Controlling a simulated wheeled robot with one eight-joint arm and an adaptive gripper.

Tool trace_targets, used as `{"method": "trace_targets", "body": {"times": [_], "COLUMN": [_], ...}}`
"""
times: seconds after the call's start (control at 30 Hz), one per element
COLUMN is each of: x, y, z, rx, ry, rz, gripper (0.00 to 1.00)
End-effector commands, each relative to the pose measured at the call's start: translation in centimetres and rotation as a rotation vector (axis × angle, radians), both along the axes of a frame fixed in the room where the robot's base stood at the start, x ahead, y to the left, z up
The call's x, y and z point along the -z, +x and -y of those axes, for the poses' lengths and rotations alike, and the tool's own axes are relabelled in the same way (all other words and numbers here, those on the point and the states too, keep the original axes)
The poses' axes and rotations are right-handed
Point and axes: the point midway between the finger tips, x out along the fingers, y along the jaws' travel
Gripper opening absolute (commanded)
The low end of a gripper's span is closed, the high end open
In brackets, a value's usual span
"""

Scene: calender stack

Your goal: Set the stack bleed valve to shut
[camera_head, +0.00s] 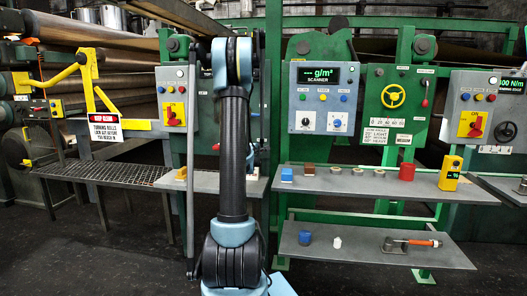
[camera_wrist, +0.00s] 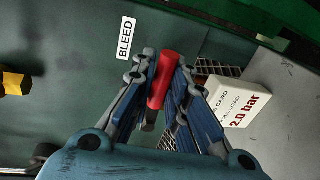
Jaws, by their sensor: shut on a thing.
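In the wrist view, the bleed valve's red handle (camera_wrist: 165,72) lies between the two blue fingers of my gripper (camera_wrist: 166,66). The fingers are closed on it from both sides. A short dark part shows at the handle's lower end, between the fingers. A white label reading BLEED (camera_wrist: 126,38) is on the green panel beside the handle. The valve's body and pivot are mostly hidden by the fingers. In the head view, I cannot make out the held valve or my gripper; my own arm covers the middle.
A yellow part (camera_wrist: 15,84) is at the left edge. In the head view, a shelf (camera_head: 350,184) with blocks and a yellow device (camera_head: 451,172) lies right of my arm.

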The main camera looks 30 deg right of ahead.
Motion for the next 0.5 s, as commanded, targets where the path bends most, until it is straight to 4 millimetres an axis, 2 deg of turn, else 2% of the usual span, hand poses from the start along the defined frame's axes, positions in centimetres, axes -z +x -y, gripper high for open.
{"method": "trace_targets", "body": {"times": [0.5], "x": [0.77], "y": [0.33], "z": [-0.67], "rx": [-0.006], "ry": [0.078], "rz": [0.052], "gripper": [0.00]}}
